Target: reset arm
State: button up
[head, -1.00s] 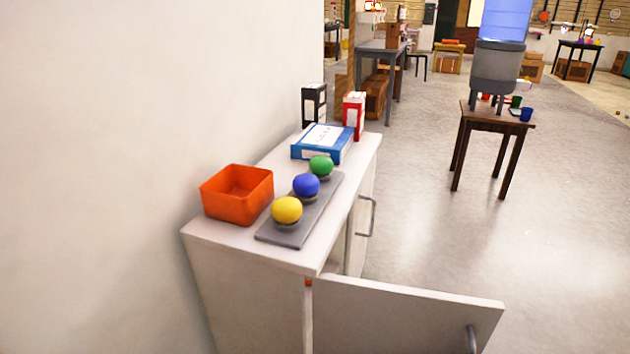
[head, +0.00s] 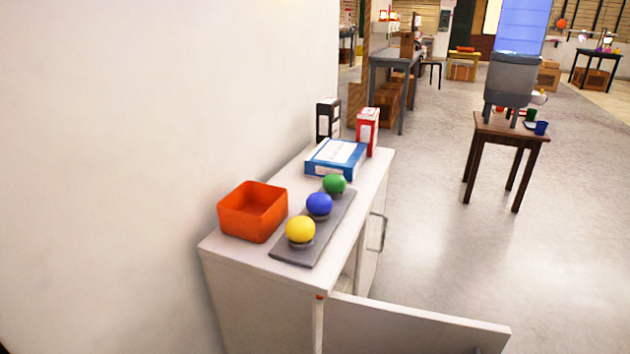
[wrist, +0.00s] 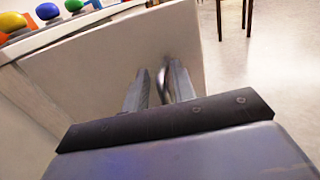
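My gripper (wrist: 158,80) shows in the wrist view with its two fingers apart. A curved metal handle (wrist: 163,80) on the pale cabinet door (wrist: 110,65) shows in the gap between the fingers. I cannot tell whether the fingers touch it. The gripper does not show in the head view. There, the door (head: 415,325) of the white cabinet (head: 225,258) stands swung open at the bottom of the picture.
On the cabinet stand an orange open box (head: 252,212), a grey board (head: 292,255) with yellow, blue and green balls, a blue box (head: 337,158), and black and red cartons. Floor between is clear.

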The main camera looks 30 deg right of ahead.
aim_at(476, 338)
notch_tip(476, 338, up, 4)
jog(key=shift+f+p, duration=0.2)
jog(key=shift+p, duration=0.6)
notch_tip(476, 338, down, 11)
jog(key=b, duration=0.6)
jog(key=shift+r+b, duration=0.2)
jog(key=shift+b, duration=0.2)
jog(key=shift+w+d+r+p, duration=0.25)
jog(key=shift+d+r+p, duration=0.05)
jog(key=shift+r+p, duration=0.1)
jog(key=shift+w+d, duration=0.25)
jog(key=shift+d, duration=0.15)
jog(key=shift+f, duration=0.1)
